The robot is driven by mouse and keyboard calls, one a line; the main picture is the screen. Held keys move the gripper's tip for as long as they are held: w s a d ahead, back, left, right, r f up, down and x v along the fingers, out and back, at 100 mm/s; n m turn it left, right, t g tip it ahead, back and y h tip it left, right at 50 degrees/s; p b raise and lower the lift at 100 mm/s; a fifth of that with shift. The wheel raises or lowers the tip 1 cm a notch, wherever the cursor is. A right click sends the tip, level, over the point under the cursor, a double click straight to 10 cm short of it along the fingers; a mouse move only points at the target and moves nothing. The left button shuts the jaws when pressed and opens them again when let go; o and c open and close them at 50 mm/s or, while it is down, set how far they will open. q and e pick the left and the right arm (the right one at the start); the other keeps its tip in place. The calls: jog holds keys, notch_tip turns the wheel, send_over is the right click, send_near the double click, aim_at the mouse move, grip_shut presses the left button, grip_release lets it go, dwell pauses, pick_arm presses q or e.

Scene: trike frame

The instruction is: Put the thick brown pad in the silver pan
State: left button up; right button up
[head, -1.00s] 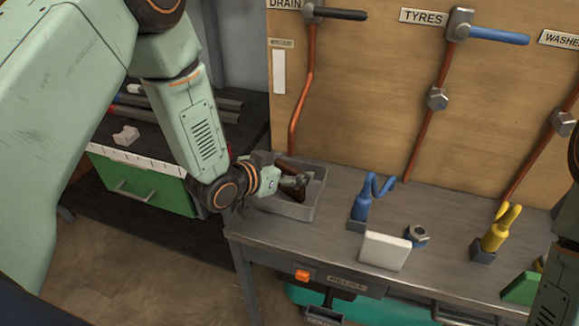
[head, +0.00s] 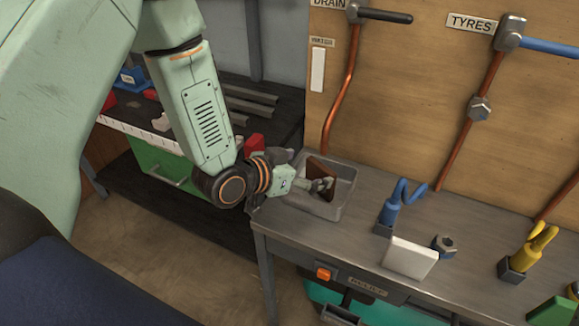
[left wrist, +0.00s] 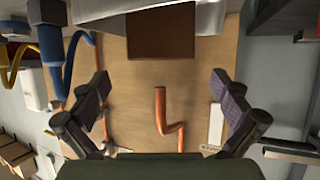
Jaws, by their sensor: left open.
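The thick brown pad (head: 319,168) is at the silver pan (head: 345,200), tilted up on edge within its rim. I cannot tell whether it rests on the pan's floor. My left gripper (head: 323,185) is over the pan, right by the pad, and hides part of it. In the left wrist view the brown pad (left wrist: 160,34) is at the top centre, beyond the two spread fingers of the left gripper (left wrist: 165,98), with the pale pan (left wrist: 208,16) around it. The gap between the fingers is empty. My right gripper is out of view.
On the bench (head: 300,232), right of the pan, are a blue hooked tool (head: 391,212), a white block (head: 409,257), a metal nut (head: 444,246) and a yellow hooked tool (head: 528,250). A board with copper pipes (head: 343,90) stands behind. A shelf with a green drawer (head: 165,168) is left.

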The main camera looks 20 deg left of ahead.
pick_arm(q)
jog(key=p+v, duration=0.1)
jog(key=v, duration=0.5)
jog(key=shift+s, duration=0.3)
